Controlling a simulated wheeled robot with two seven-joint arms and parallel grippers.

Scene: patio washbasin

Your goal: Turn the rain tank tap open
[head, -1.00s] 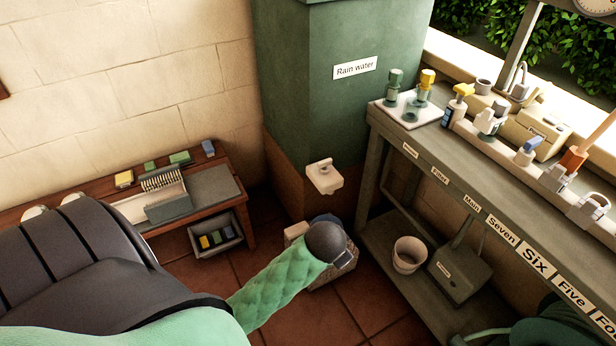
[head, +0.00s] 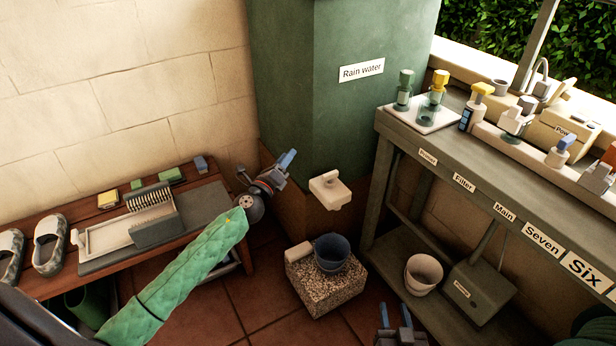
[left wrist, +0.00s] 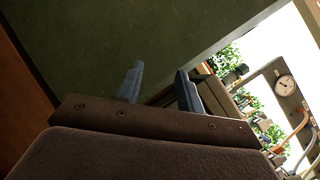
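The rain tank (head: 375,110) is a tall green box with a "Rain water" label. Its white tap (head: 331,192) sticks out low on the front, with a small lever on top; I cannot tell how far it is turned. My left gripper (head: 287,160) is left of the tap and a little above it, apart from it, close to the tank's side. In the left wrist view its two fingers (left wrist: 158,88) stand apart with nothing between them.
A dark blue bucket (head: 331,252) stands on a speckled stone block (head: 325,290) below the tap. A grey bench (head: 480,180) with pump bottles is at right, a white bucket (head: 423,274) on its lower shelf. A wooden bench (head: 100,228) with slippers and a rack is at left.

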